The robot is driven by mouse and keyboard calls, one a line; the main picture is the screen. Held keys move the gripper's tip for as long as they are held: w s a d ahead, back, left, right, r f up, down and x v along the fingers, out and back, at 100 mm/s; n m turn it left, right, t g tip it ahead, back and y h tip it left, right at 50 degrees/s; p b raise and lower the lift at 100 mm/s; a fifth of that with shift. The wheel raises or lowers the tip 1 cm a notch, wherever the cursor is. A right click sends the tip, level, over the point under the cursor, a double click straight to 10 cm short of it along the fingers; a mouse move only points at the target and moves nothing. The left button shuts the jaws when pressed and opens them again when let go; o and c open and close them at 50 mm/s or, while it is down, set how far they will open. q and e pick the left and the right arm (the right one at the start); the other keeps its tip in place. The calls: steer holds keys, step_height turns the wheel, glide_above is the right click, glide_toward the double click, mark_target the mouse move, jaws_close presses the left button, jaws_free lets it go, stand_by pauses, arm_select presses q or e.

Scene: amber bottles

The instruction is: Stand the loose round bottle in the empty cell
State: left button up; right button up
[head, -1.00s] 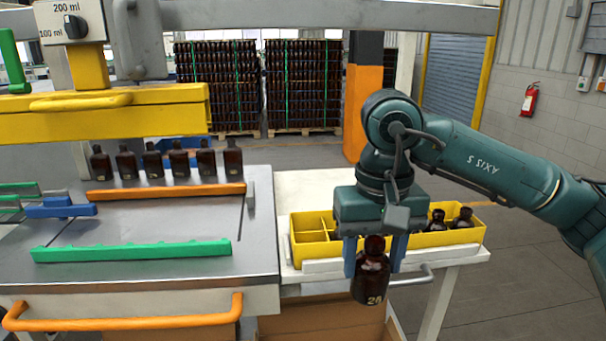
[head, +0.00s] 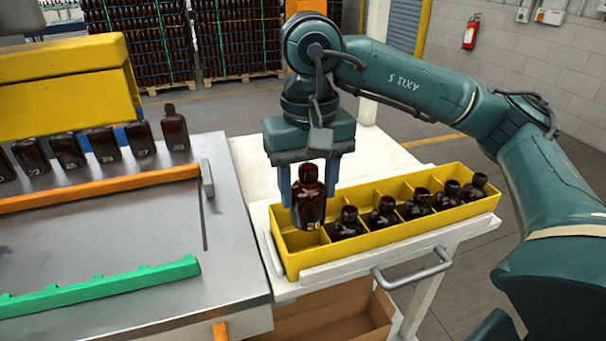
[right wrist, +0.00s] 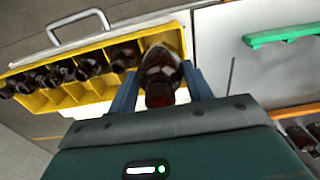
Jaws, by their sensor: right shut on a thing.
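My right gripper (head: 309,203) is shut on a dark amber round bottle (head: 308,212), held upright with a pale number on its front. It hangs over the left end of the yellow crate (head: 390,241). The bottle's base is close to a front left cell with no bottle visible in it; whether it is below the rim I cannot tell. Several amber bottles (head: 383,218) stand in the front row to the right. In the right wrist view the held bottle (right wrist: 160,72) sits between the blue fingers, over the crate's end (right wrist: 168,38). My left gripper is out of view.
The crate stands on a white cart (head: 251,170) with a grey handle (head: 412,268). To the left is a metal bench (head: 120,240) with an orange rail (head: 100,189), a green strip (head: 100,286) and a row of amber bottles (head: 103,144).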

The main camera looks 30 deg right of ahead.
mark_target(307, 219)
step_height(307, 219, down, 3)
steer(key=shift+f+b, duration=0.2)
steer(key=shift+b, duration=0.8)
step_height(307, 219, down, 3)
steer(key=b, duration=0.2)
steer(key=shift+w+r+b, duration=0.1)
steer(key=shift+b, duration=0.3)
steer(key=shift+f+b, duration=0.3)
steer(key=shift+b, duration=0.05)
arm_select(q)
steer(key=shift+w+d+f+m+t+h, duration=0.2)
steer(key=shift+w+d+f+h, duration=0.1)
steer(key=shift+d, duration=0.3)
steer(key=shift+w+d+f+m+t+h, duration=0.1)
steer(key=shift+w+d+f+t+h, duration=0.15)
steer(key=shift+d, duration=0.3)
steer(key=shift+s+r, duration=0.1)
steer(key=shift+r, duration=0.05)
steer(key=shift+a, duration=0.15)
